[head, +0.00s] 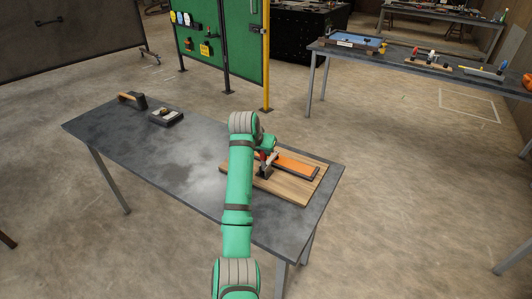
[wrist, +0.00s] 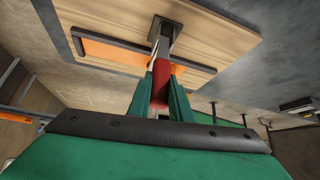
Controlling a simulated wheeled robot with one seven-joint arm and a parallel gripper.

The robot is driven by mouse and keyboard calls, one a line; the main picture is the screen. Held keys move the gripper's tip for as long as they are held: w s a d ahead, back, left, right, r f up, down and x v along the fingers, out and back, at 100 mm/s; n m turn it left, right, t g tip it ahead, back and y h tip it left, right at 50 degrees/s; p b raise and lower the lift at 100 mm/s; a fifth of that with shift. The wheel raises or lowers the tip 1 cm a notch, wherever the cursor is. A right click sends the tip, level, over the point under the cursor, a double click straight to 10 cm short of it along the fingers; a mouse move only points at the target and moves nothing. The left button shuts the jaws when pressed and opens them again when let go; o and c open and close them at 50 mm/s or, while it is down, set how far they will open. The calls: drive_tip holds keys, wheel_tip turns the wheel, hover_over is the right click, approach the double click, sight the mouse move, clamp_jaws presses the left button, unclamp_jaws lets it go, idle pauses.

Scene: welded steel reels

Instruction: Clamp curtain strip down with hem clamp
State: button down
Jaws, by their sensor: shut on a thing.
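The hem clamp is mounted on a wooden board (head: 300,188) at the right end of the dark table. Its red handle (wrist: 161,82) is between the two green fingers of my gripper (wrist: 162,85), which is shut on it. The clamp's dark metal base (wrist: 166,30) shows beyond the handle in the wrist view. The orange curtain strip (head: 295,166) lies on the board beside the clamp, with a dark bar along its edge. It also shows in the wrist view (wrist: 105,51). My arm hides part of the board in the head view, and I cannot tell whether the clamp presses the strip.
A brush-like tool with a wooden handle (head: 129,97) and a small dark block (head: 166,117) sit at the table's far left. The table's middle (head: 185,155) is clear. A green panel (head: 225,45) stands behind. Another table (head: 400,62) with tools stands at the back right.

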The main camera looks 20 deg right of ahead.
drive_tip(key=shift+w+d+r, duration=0.1)
drive_tip(key=shift+d, duration=0.1)
idle(0.3)
drive_tip(key=c, duration=1.6)
unclamp_jaws()
drive_tip(key=v, duration=1)
drive_tip(key=shift+a+r, duration=0.1)
drive_tip(key=shift+r, duration=0.25)
